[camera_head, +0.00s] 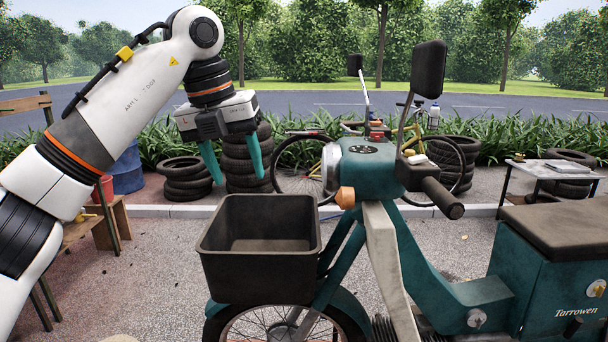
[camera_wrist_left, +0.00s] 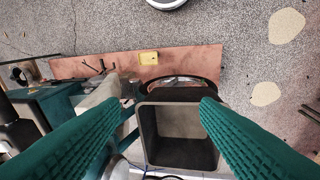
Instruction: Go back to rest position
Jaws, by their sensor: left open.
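My left gripper (camera_head: 238,180) is open and empty, its two teal fingers pointing down. In the head view it hangs above the dark basket (camera_head: 258,270) at the front of a teal moped (camera_head: 450,290). The left wrist view shows the teal fingers (camera_wrist_left: 160,103) spread apart, with the basket (camera_wrist_left: 180,122) below and between them. The basket looks empty. Nothing is between the fingers. My right gripper is not in view.
Stacked tyres (camera_head: 245,160) and a bicycle stand behind the basket. A mirror (camera_head: 427,72) and handlebar rise to the right. A wooden bench (camera_head: 90,225) stands at left, a small table (camera_head: 550,170) at right. Open pavement lies left of the basket.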

